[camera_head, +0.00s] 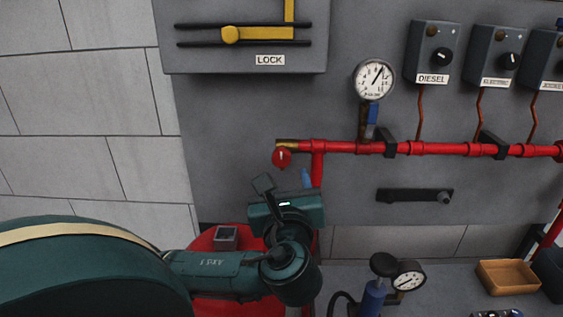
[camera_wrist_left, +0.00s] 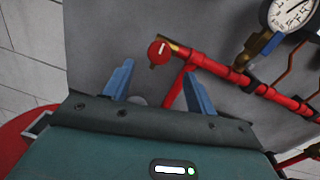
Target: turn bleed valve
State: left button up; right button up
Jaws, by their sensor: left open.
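The bleed valve's round red handle (camera_head: 282,158) hangs below the brass end (camera_head: 288,143) of the red pipe on the grey panel. In the left wrist view the red handle (camera_wrist_left: 159,52), with a pale mark on it, shows beyond and between the fingertips. My left gripper (camera_head: 303,180) is just below the handle and right of it in the head view. Its two blue fingers (camera_wrist_left: 158,80) are spread, with nothing between them, and apart from the handle. One finger is mostly hidden in the head view. My right gripper is not in view.
The red pipe (camera_head: 345,147) runs right along the panel, with a branch going down behind my gripper. A pressure gauge (camera_head: 373,79) with a blue-handled valve (camera_head: 373,113) stands above it. A black bar handle (camera_head: 415,195) is lower right. A hand pump (camera_head: 374,290) and a wooden tray (camera_head: 508,291) stand below.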

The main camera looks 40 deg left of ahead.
aim_at(282, 159)
pick_arm(q)
jog(key=x, duration=0.9)
jog(key=shift+w+a+p, duration=0.1)
jog(key=shift+a+p, duration=0.1)
jog(key=shift+p, duration=0.1)
jog(key=shift+c, duration=0.4)
jog(key=c, duration=0.9)
